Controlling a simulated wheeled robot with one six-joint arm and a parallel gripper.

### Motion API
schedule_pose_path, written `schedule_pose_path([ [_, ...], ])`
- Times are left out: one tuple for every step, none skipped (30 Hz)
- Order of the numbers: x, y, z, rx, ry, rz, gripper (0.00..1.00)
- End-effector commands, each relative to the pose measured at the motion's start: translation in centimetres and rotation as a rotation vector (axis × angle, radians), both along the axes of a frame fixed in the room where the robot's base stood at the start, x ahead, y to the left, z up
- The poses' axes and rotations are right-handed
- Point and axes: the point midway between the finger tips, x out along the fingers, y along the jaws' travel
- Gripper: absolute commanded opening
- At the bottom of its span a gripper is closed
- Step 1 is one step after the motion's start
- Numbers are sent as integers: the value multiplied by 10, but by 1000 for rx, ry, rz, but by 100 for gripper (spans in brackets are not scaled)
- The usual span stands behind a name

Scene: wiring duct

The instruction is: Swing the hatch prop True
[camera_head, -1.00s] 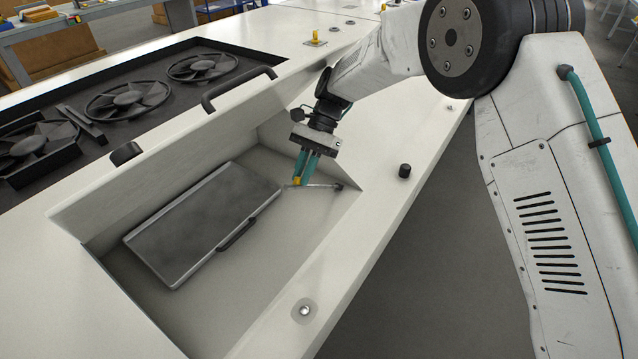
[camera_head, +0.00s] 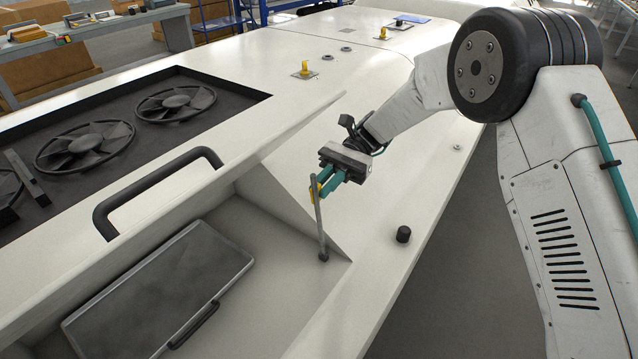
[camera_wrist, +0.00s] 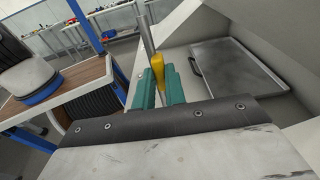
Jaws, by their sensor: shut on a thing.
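The hatch prop (camera_head: 320,222) is a thin grey metal rod with a yellow grip near its top. It stands nearly upright, its foot on the recess floor near the right end. My gripper (camera_head: 324,188) is shut on the prop at the yellow grip, above the recess edge. The raised hatch lid (camera_head: 215,190) stands tilted along the left of the recess, with a black handle (camera_head: 150,185).
A grey panel with a black handle (camera_head: 165,290) lies in the recess; it also shows in the wrist view (camera_wrist: 240,72). A black knob (camera_head: 403,234) stands on the right rim. Fans (camera_head: 85,145) sit in a dark bay at left. The white top beyond is mostly clear.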

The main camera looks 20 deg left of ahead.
Motion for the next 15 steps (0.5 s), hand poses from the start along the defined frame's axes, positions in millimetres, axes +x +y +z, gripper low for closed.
schedule_pose_path([
  [-1,-2,-6,-6,13,3,0],
  [-1,-2,-6,-4,19,3,0],
  [-1,-2,-6,-2,24,4,0],
  [-1,-2,-7,-1,28,4,0],
  [-1,-2,-7,-1,30,5,0],
  [-1,-2,-7,1,34,5,0],
  [-1,-2,-7,1,35,5,0],
  [-1,-2,-6,2,37,5,0],
  [-1,-2,-6,2,37,6,0],
  [-1,-2,-6,2,37,6,0],
  [-1,-3,-6,2,37,5,0],
  [-1,-3,-6,2,37,5,0],
  [-1,-3,-6,2,37,5,0],
  [0,-3,-6,1,38,5,0],
  [0,-3,-6,1,38,5,0],
])
